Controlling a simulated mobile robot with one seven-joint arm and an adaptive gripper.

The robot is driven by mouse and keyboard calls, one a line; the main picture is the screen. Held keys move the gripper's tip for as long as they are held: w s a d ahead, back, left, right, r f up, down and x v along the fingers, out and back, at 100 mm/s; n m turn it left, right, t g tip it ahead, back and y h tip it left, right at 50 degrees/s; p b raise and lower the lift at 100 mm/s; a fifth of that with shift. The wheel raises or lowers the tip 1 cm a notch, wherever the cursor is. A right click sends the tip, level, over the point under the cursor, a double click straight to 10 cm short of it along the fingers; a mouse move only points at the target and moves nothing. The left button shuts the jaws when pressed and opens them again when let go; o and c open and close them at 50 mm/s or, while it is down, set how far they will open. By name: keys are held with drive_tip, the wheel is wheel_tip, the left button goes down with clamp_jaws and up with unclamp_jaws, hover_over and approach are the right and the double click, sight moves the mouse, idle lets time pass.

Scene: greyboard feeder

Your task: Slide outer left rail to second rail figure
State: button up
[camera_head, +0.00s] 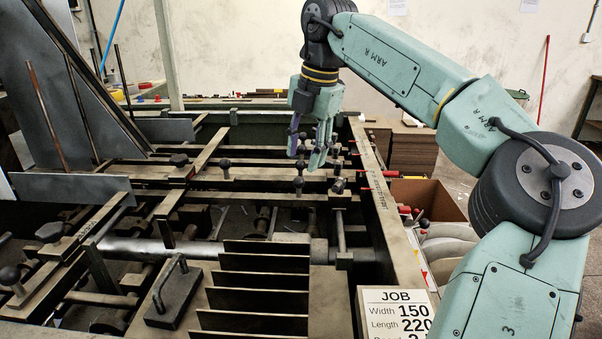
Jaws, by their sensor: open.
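My gripper (306,158) hangs fingers down over the feeder's far middle part. Its two fingers are apart with nothing seen between them. The greyboard feeder (400,285) is a dark frame with tan edges. The leftmost tan rail (105,217) slants across the left side, with black knobs near its lower end. A second tan rail (208,152) lies to its right, with a black knob beside it. My gripper is right of both rails and apart from them.
Black knobs (299,185) stand on crossbars below my gripper. A handled black block (174,295) and upright dark plates (262,283) fill the front middle. Tall grey panels (60,90) and rods rise at left. Red-tipped parts and small, unreadable markings line the right edge.

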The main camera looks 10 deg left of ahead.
sight(301, 178)
drive_tip(key=f, duration=0.4)
drive_tip(key=a+f, duration=0.1)
drive_tip(key=f, duration=0.1)
drive_tip(key=shift+w+f+p, duration=0.1)
drive_tip(key=shift+w+p, duration=0.2)
drive_tip(key=shift+p, duration=0.05)
clamp_jaws()
idle(0.5)
